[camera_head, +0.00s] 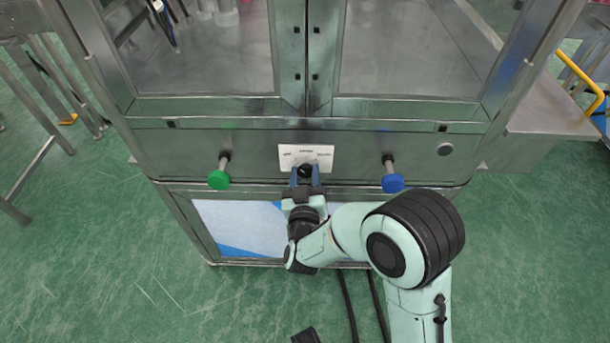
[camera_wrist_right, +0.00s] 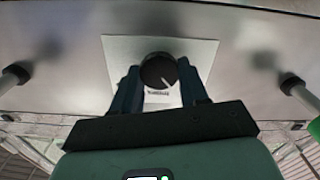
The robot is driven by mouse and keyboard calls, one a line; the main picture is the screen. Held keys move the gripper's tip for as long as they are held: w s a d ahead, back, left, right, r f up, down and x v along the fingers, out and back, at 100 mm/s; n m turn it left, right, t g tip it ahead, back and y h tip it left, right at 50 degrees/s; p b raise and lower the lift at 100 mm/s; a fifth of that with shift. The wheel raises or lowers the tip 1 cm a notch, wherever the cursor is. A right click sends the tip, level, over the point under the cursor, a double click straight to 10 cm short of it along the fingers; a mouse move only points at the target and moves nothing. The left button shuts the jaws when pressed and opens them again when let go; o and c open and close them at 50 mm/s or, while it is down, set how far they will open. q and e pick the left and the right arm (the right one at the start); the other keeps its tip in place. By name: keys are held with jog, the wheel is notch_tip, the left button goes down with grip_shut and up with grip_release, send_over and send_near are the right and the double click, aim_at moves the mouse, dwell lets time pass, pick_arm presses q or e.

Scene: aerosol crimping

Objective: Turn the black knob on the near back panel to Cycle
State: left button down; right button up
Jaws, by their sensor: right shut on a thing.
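The black knob (camera_head: 305,170) sits on a white label plate (camera_head: 306,154) in the middle of the near steel panel. My right gripper (camera_head: 305,175) has its two blue fingers on either side of the knob and is shut on it. In the right wrist view the round knob (camera_wrist_right: 158,70) shows between the fingertips, with a pale pointer mark toward the lower right of its face. The plate's lettering is too small to read surely. My left gripper is not in view.
A green button (camera_head: 219,179) sticks out left of the knob and a blue button (camera_head: 393,183) sticks out right of it. A small round fitting (camera_head: 445,149) is farther right.

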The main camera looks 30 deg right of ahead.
jog(key=m+b, duration=0.1)
jog(key=m, duration=0.2)
jog(key=shift+d+f+m, duration=0.1)
jog(key=shift+f+m, duration=0.05)
jog(key=shift+m, duration=0.25)
jog(key=shift+m+b, duration=0.6)
jog(key=shift+m, duration=0.3)
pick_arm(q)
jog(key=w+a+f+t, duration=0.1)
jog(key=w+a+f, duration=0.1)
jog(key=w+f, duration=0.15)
pick_arm(e)
jog(key=shift+m, duration=0.4)
jog(key=m+b, duration=0.6)
jog(key=m, duration=0.2)
jog(key=shift+s+f, duration=0.1)
jog(key=shift+m, duration=1)
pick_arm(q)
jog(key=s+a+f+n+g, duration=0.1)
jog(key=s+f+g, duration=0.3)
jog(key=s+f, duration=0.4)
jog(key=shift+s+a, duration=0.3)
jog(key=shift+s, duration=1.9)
pick_arm(e)
jog(key=shift+m, duration=0.7)
